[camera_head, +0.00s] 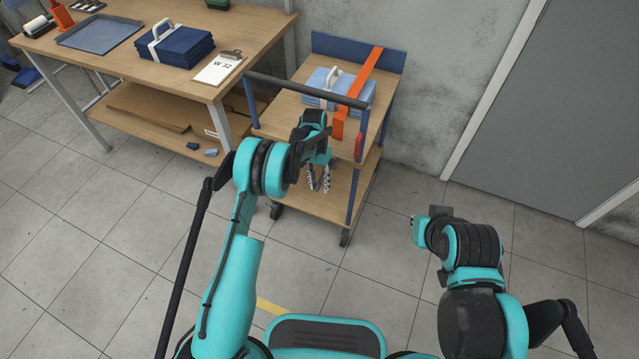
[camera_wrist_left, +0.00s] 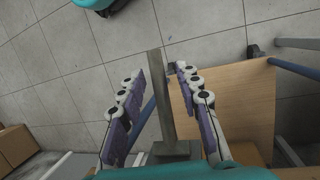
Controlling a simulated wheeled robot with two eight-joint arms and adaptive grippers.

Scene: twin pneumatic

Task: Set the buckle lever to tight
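A flat orange strap (camera_head: 367,70) runs over the blue stack (camera_head: 335,88) on the cart and down its near side. I cannot clearly make out the buckle or its lever setting; my left wrist partly covers that side. My left gripper (camera_head: 319,188) points down in front of the cart, below its top shelf. Its fingers are open, also in the left wrist view (camera_wrist_left: 160,72). There, a grey bar (camera_wrist_left: 160,95) with a blocky base shows between the fingers; I cannot tell whether they touch it. My right gripper (camera_head: 418,231) is away from the cart, its fingers unclear.
The wooden cart (camera_head: 285,112) has a dark push bar (camera_head: 305,88) and a red part (camera_head: 359,143) at its side. A workbench (camera_head: 110,68) at left holds another blue stack (camera_head: 175,47), a clipboard (camera_head: 219,67) and a tray (camera_head: 99,34). The floor right of the cart is clear.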

